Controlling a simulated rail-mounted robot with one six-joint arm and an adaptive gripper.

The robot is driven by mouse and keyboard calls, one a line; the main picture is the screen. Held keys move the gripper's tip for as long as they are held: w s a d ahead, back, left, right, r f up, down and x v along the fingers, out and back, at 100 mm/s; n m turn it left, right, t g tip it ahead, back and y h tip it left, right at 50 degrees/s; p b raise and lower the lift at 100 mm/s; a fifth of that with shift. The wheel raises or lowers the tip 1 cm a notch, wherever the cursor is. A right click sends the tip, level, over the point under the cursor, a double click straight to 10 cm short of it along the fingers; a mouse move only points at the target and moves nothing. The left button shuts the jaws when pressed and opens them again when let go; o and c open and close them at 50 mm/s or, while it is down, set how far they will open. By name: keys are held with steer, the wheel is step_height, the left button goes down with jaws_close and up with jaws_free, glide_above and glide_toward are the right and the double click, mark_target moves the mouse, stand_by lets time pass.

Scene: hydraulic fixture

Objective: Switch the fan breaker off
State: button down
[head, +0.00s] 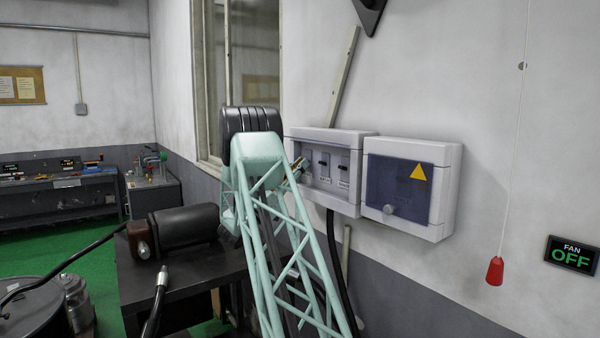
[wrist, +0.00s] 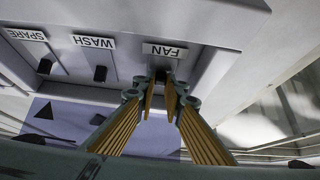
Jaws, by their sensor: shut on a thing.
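The fan breaker's dark lever (wrist: 160,75) sits beside the FAN label (wrist: 165,50) in the wrist view, which looks upside down. My gripper (wrist: 163,92) is at this lever, its two yellow-ribbed fingers closed on it; the fingertips partly hide the lever. In the head view my gripper (head: 301,170) reaches into the left part of the open breaker box (head: 368,141), and the fan lever is hidden there. The FAN sign (head: 571,255) on the right wall reads OFF in green.
The WASH lever (wrist: 100,73) and SPARE lever (wrist: 45,66) are beside the fan lever. The box's windowed door (head: 443,190), with a yellow triangle, stands open at the right. A red pull handle (head: 495,271) hangs on a cord. A dark bench (head: 180,277) stands lower left.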

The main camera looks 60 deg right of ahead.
mark_target(309, 156)
steer(key=shift+f+h+b, duration=0.15)
steer(key=shift+h+b, duration=0.25)
steer(key=shift+b, duration=0.25)
steer(key=c, duration=2.7)
jaws_free()
steer(key=shift+a+r+t+y+p, duration=0.15)
steer(key=shift+r+y+p, duration=0.4)
steer(key=shift+p, duration=1.05)
steer(key=shift+d+r+t+y+p, duration=0.15)
steer(key=shift+y+p, duration=0.7)
steer(key=shift+p, duration=0.75)
steer(key=shift+r+t+y+p, duration=0.5)
steer(key=shift+y+p, duration=0.65)
steer(key=shift+p, duration=1.2)
steer(key=shift+r+t+y+p, duration=0.45)
steer(key=shift+y+p, duration=0.7)
steer(key=shift+p, duration=1.2)
